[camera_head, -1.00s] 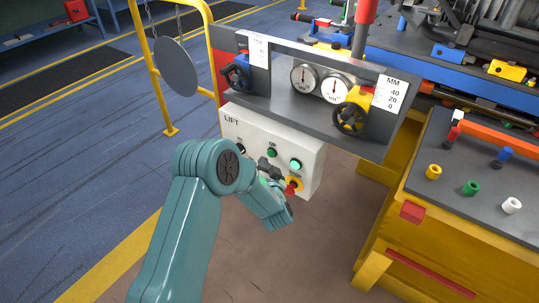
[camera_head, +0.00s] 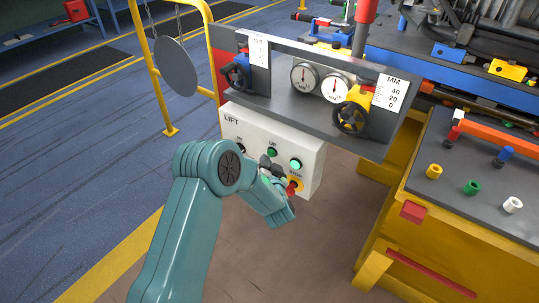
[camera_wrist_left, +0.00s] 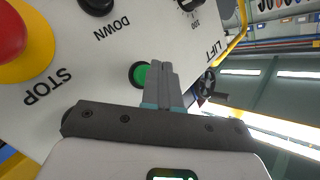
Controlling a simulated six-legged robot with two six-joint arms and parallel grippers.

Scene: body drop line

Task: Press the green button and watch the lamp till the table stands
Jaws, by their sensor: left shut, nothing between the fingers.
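The white LIFT panel (camera_head: 308,177) hangs below the grey gauge plate. On it are a green button (camera_head: 272,152), a brighter green round light or lamp (camera_head: 295,164) that looks lit, and a red STOP knob (camera_head: 292,188) on yellow. My left gripper (camera_head: 268,166) is at the panel's front, below the green button. In the left wrist view its shut fingers (camera_wrist_left: 160,68) point at the panel, right beside the green button (camera_wrist_left: 139,75), with nothing between them. Whether they touch the button is unclear. The DOWN button (camera_wrist_left: 97,5) shows above. My right gripper is not in view.
The gauge plate (camera_head: 290,98) carries two dials, handwheels (camera_head: 351,117) and an MM scale (camera_head: 390,92). A yellow bench (camera_head: 390,240) with coloured pegs stands at right. A yellow rail (camera_head: 157,85) stands at left. The brown floor in front is open.

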